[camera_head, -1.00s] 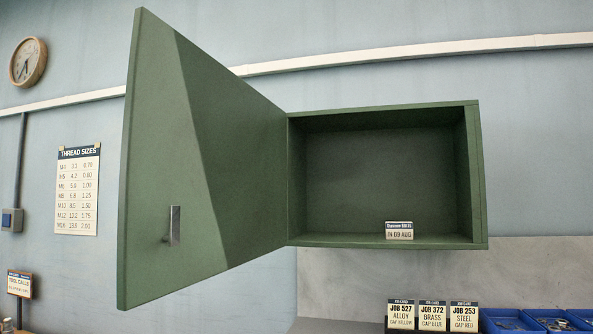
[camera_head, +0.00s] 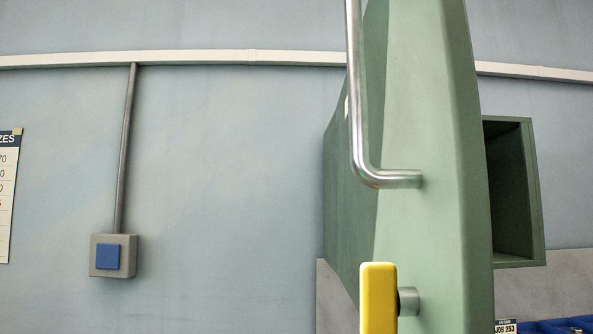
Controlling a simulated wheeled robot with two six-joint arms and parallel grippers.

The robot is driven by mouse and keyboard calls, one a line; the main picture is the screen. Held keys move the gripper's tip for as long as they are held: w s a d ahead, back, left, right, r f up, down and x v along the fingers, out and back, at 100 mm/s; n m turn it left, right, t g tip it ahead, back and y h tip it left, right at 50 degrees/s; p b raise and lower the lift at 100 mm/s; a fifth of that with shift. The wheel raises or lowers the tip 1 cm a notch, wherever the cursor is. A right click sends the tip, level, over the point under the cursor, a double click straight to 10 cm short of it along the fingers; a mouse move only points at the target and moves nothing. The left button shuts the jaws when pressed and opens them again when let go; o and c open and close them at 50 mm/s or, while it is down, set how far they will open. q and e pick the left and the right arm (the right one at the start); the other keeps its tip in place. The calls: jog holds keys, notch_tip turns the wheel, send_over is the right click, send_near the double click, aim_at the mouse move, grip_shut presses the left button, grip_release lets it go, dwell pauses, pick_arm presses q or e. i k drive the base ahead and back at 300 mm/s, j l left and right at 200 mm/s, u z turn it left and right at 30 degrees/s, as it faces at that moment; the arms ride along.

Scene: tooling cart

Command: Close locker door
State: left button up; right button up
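The green locker door (camera_head: 425,120) stands open and fills the middle right of the head view, very close to me, seen at a steep angle. A bent silver bar handle (camera_head: 354,110) is fixed to it; its upper end is cut off by the frame. Below the handle a yellow piece (camera_head: 378,298) sits on a short grey stem at the door; it looks like a turn latch, cut off at the bottom. The green locker (camera_head: 541,190) shows to the right behind the door, its opening partly hidden. Neither gripper is in view.
A grey wall box with a blue switch (camera_head: 110,256) and a conduit (camera_head: 126,150) are on the wall at left. Open space lies left of the door.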

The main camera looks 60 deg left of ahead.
aim_at(413, 195)
jog(key=u, duration=1.45)
